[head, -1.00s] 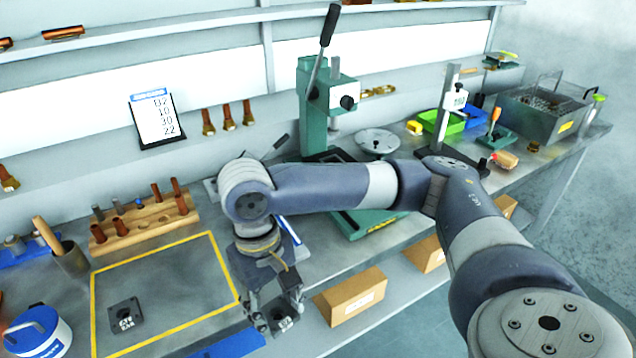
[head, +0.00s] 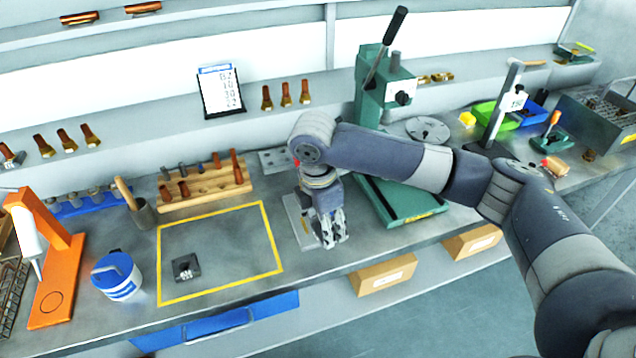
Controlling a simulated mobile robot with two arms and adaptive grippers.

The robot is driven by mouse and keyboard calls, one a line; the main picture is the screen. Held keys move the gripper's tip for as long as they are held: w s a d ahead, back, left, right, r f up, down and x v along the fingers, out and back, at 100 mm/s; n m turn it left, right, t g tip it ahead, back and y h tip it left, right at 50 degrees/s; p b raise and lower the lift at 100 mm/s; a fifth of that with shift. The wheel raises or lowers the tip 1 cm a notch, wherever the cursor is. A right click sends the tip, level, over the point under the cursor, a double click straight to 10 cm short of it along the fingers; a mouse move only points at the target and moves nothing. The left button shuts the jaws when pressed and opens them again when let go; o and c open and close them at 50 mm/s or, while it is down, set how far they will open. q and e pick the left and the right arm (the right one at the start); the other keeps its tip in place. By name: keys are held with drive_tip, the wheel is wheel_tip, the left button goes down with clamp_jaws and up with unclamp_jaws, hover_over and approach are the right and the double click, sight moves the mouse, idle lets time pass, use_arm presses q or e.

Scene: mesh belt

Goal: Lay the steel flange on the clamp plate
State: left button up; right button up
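My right gripper (head: 331,236) points down at the middle of the bench, over the right edge of a pale grey plate (head: 297,212). The gap between its fingertips is unclear, and I see nothing clearly held. A grey round disc with holes (head: 428,130) lies right of the green press and looks like a steel flange. A small dark square part with a raised middle (head: 186,268) lies inside the yellow outline. Another grey plate with holes (head: 272,158) lies behind my arm, partly hidden. I cannot tell which plate is the clamp plate. My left gripper is out of view.
The green press (head: 380,92) stands behind my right forearm. A wooden peg rack (head: 205,187), a white-and-blue tub (head: 117,275) and an orange stand (head: 52,275) are on the left. The yellow-outlined area (head: 225,245) is mostly bare. Cardboard boxes (head: 383,274) sit below the front edge.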

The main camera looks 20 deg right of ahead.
drive_tip(key=w+r+n+t+y+p, duration=0.1)
drive_tip(key=w+n+p, duration=0.5)
drive_tip(key=n, duration=1)
drive_tip(key=shift+w+d+r+p, duration=0.15)
drive_tip(key=shift+w+d+p, duration=0.15)
drive_tip(key=shift+w, duration=0.65)
drive_tip(key=shift+f+b, duration=1.15)
drive_tip(key=shift+f, duration=1.75)
drive_tip(key=shift+p, duration=0.85)
